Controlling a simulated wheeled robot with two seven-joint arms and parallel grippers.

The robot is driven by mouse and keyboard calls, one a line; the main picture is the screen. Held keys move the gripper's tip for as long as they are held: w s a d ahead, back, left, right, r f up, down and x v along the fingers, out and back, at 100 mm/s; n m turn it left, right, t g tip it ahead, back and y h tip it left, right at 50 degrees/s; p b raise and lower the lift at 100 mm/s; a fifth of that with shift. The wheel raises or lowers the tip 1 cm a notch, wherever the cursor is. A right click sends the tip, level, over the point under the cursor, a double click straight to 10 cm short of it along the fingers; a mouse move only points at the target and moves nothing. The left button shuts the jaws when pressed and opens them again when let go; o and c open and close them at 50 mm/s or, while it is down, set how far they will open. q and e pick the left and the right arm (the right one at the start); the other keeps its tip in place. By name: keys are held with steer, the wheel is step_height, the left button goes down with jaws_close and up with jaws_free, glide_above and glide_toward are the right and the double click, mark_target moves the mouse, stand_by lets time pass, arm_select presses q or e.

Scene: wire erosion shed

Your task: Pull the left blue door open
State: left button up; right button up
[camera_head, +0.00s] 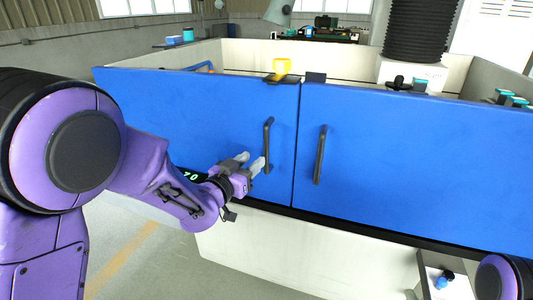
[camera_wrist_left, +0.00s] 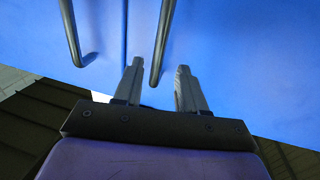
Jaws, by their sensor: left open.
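The left blue door (camera_head: 190,112) is shut, flush with the right blue door (camera_head: 430,165) along a narrow vertical seam. Its dark bar handle (camera_head: 268,146) stands upright near the seam. My left gripper (camera_head: 252,161) is open and empty, close to the lower part of this handle. In the left wrist view, one end of the handle (camera_wrist_left: 162,45) appears between the two spread fingers (camera_wrist_left: 159,67). I see no finger clearly touching it. The right door's handle (camera_head: 320,155) also shows in the left wrist view (camera_wrist_left: 70,32). My right gripper is out of view.
A yellow piece (camera_head: 281,67) and a dark block (camera_head: 316,77) sit at the doors' top edge. A pale base panel (camera_head: 290,252) runs below the doors. Open floor (camera_head: 165,255) with a yellow line lies in front, at the lower left.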

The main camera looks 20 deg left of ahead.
mark_target(265, 150)
arm_select(q)
steer(key=p+x, duration=0.1)
steer(key=x, duration=0.7)
steer(key=shift+w+f, duration=0.1)
steer(key=shift+w, duration=0.1)
jaws_close()
